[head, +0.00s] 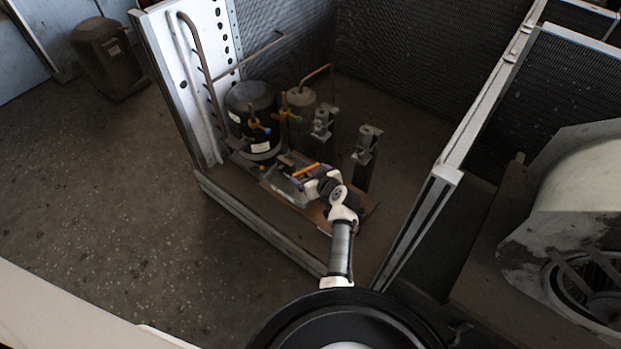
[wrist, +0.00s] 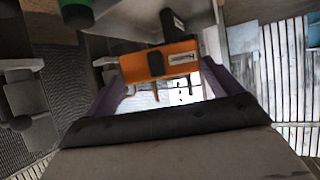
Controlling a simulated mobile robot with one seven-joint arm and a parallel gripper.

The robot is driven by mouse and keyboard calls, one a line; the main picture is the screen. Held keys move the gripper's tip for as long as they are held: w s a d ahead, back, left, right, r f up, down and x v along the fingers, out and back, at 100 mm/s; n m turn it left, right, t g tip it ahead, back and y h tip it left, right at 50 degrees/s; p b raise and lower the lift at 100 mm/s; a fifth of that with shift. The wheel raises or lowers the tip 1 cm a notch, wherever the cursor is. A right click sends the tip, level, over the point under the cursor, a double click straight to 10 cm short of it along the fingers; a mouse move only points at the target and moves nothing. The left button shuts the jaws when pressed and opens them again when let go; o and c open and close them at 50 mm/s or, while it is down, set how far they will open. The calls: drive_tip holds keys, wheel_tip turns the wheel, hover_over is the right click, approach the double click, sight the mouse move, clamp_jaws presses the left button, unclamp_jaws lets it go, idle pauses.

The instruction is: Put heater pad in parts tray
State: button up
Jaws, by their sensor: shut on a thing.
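The heater pad, an orange strip with a black label, shows in the head view (head: 306,170) and large in the wrist view (wrist: 158,65). My gripper (head: 308,172) is shut on it, with a purplish finger at each end of the pad; the fingers also show in the wrist view (wrist: 160,80). A grey, tray-like metal thing (head: 284,188) lies just left of and below the pad in the head view. It looks like the parts tray, but I cannot be sure. I cannot tell whether the pad touches it.
A black compressor (head: 250,112), a smaller tank and copper pipes stand close behind. Two upright metal brackets (head: 367,145) stand to the right. A brown board (head: 368,206) lies under the arm. The housing's frame rails (head: 255,225) and perforated white panel (head: 208,55) enclose the space.

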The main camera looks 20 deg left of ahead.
wheel_tip(320, 180, down, 2)
drive_tip(key=shift+f, duration=0.1)
drive_tip(key=shift+f+b, duration=0.3)
drive_tip(key=shift+b, duration=0.1)
drive_tip(key=shift+f+b, duration=0.3)
drive_tip(key=shift+b, duration=0.15)
drive_tip(key=o, duration=0.7)
drive_tip(key=shift+r, duration=0.1)
